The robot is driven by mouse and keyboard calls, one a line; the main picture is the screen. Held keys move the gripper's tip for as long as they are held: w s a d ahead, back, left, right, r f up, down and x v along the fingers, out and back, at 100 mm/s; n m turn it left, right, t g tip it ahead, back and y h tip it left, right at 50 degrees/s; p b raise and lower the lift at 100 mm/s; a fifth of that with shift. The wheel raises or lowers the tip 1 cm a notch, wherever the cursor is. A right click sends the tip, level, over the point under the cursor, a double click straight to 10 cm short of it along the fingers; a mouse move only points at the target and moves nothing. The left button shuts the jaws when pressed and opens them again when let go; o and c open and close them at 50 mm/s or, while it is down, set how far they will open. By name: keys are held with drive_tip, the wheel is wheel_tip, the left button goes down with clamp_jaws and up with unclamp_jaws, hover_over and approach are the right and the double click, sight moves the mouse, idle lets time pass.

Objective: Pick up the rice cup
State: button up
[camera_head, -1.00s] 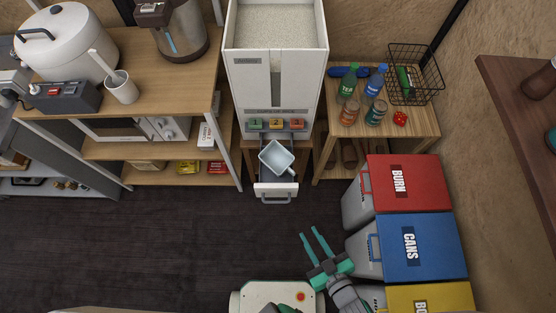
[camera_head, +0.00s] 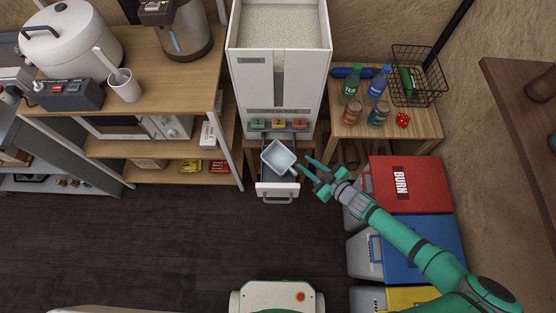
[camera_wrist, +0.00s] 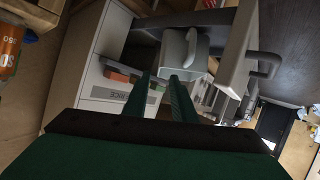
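The rice cup (camera_head: 278,158) is a pale blue-white square cup with a handle. It sits tilted in the pulled-out drawer (camera_head: 277,189) below the white rice dispenser (camera_head: 251,85). My gripper (camera_head: 303,164) is open and empty just right of the cup, its two green fingers pointing toward it. In the wrist view, the cup (camera_wrist: 176,60) is ahead of the spread fingertips (camera_wrist: 160,78), with its handle near it. The fingers appear apart from the cup, though the exact gap is hard to tell.
A small wooden shelf (camera_head: 428,122) with bottles, jars and a wire basket (camera_head: 419,82) stands right of the dispenser. Red (camera_head: 425,185), blue (camera_head: 400,247) and yellow (camera_head: 412,297) bins lie under my arm. A counter (camera_head: 190,75) with appliances is at left. The dark floor in front is clear.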

sight(287, 149)
drive_tip(key=shift+r+x, duration=0.15)
drive_tip(key=shift+x, duration=2.7)
drive_tip(key=shift+r+x, duration=0.15)
drive_tip(key=shift+x, duration=2.75)
drive_tip(key=shift+c, duration=0.3)
clamp_jaws()
